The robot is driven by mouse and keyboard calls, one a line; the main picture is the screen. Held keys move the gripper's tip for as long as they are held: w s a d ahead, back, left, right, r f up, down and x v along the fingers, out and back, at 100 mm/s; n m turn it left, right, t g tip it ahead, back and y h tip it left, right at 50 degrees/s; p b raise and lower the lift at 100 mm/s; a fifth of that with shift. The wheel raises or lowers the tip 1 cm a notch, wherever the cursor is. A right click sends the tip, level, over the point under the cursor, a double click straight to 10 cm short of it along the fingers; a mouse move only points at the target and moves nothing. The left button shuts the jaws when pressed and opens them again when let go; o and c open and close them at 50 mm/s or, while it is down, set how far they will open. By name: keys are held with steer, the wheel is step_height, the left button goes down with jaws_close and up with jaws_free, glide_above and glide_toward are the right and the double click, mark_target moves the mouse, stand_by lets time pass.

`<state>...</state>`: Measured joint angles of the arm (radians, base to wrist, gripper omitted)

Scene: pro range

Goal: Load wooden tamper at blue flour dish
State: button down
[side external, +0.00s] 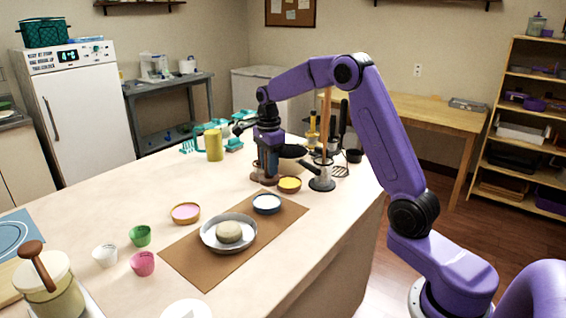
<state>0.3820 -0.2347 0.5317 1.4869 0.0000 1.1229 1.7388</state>
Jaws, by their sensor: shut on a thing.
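My gripper (267,172) points down over the far part of the counter, shut on a brown wooden piece (257,179) that looks like the wooden tamper. The arm and fingers hide much of it, and I cannot tell if it touches the counter. The blue flour dish (266,203), a small round dish with a blue rim and white contents, sits at the back of the brown mat, in front of my gripper and apart from it.
On the brown mat (187,262) stands a metal pan (207,243) with dough. A yellow-filled dish (289,185) is close right of my gripper; a pink-filled dish (186,213) is left. Small cups stand front left.

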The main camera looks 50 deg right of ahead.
mark_target(267, 182)
steer(key=shift+w+d+f, duration=0.2)
steer(key=shift+w+f, duration=0.45)
steer(key=shift+w, duration=0.15)
steer(key=shift+f, duration=2.9)
steer(key=shift+f, duration=0.65)
steer(key=shift+r, duration=3.6)
